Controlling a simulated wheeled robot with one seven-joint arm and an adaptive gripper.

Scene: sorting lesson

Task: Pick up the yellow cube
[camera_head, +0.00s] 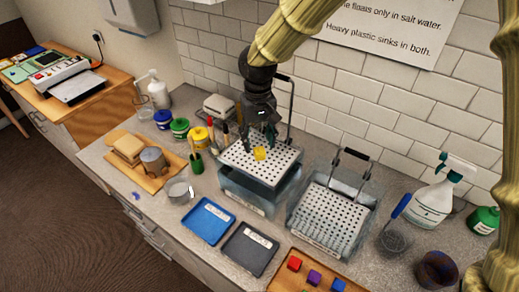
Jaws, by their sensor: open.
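The yellow cube (260,154) sits on the perforated white tray top (243,160) of the left bin. My gripper (262,134) is open and points down just above and behind the cube. I cannot tell whether its fingers touch the cube.
A second bin with a perforated tray (332,215) stands to the right. A blue tray (208,222) and a dark grey tray (250,250) lie in front. A wooden tray (284,284) holds red, purple and blue cubes. Paint jars, a spray bottle (436,195) and a tiled wall surround the counter.

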